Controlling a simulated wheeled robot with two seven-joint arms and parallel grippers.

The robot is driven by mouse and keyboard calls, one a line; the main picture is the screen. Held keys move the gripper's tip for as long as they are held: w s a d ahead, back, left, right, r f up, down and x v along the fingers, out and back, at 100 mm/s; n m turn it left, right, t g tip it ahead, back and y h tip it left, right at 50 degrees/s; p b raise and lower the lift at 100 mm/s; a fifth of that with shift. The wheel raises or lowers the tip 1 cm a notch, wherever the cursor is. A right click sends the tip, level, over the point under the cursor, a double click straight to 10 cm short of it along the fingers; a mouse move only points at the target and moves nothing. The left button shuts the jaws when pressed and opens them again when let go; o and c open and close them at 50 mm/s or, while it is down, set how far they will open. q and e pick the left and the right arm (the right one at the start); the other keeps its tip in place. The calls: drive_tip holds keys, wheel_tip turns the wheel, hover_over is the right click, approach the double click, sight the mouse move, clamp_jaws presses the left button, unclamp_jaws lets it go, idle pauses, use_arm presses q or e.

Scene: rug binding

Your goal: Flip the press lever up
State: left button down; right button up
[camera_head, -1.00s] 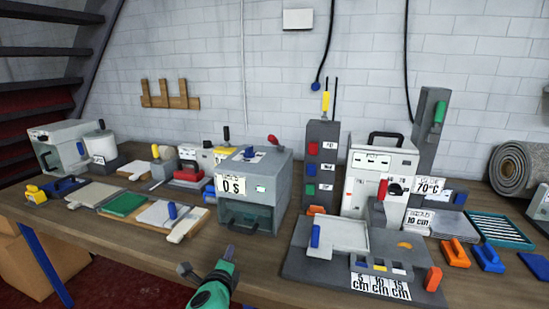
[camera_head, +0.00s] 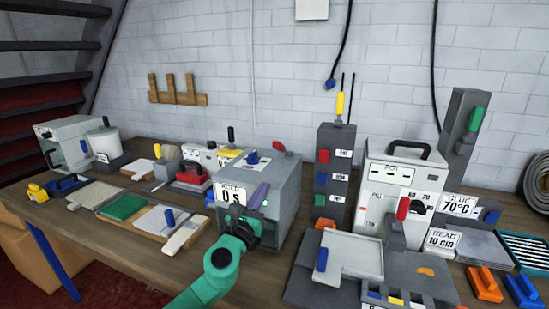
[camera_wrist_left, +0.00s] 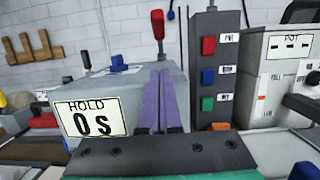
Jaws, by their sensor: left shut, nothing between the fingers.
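The press looks to be the grey box (camera_head: 285,189) with a HOLD sign reading 0 s (camera_head: 232,195). A short lever with a red grip (camera_head: 279,147) rises at its top back; in the left wrist view the red grip (camera_wrist_left: 157,24) stands upright beyond the fingers. My left gripper (camera_head: 263,188) is in front of the box's front face and hides part of it. Its purple fingers (camera_wrist_left: 160,75) are shut together with nothing between them. They point toward the box top, apart from the red grip. My right gripper is not in view.
A dark block with coloured buttons (camera_head: 335,170) stands right of the box. Farther right is a white POT machine (camera_head: 400,179) with another red-gripped lever (camera_head: 403,209). A blue knob (camera_head: 253,157) sits on the box top. Boards and small tools lie to the left.

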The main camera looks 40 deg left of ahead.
sight(272, 180)
use_arm(q)
drive_tip(key=x, duration=0.2)
drive_tip(key=p+x, duration=0.1)
drive_tip(key=x, duration=0.4)
drive_tip(key=shift+w+a+r, duration=0.1)
drive_tip(key=shift+w+r, duration=0.15)
drive_tip(key=shift+r, duration=0.15)
drive_tip(key=r+p, duration=0.1)
drive_tip(key=w+r+p, duration=0.1)
drive_tip(key=r+p, duration=0.1)
drive_tip(key=shift+w+a, duration=0.3)
drive_tip(key=shift+w, duration=0.1)
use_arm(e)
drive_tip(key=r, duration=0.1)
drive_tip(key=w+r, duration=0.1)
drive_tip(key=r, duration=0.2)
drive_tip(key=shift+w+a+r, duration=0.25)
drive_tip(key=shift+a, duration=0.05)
use_arm(q)
drive_tip(key=shift+w, duration=0.15)
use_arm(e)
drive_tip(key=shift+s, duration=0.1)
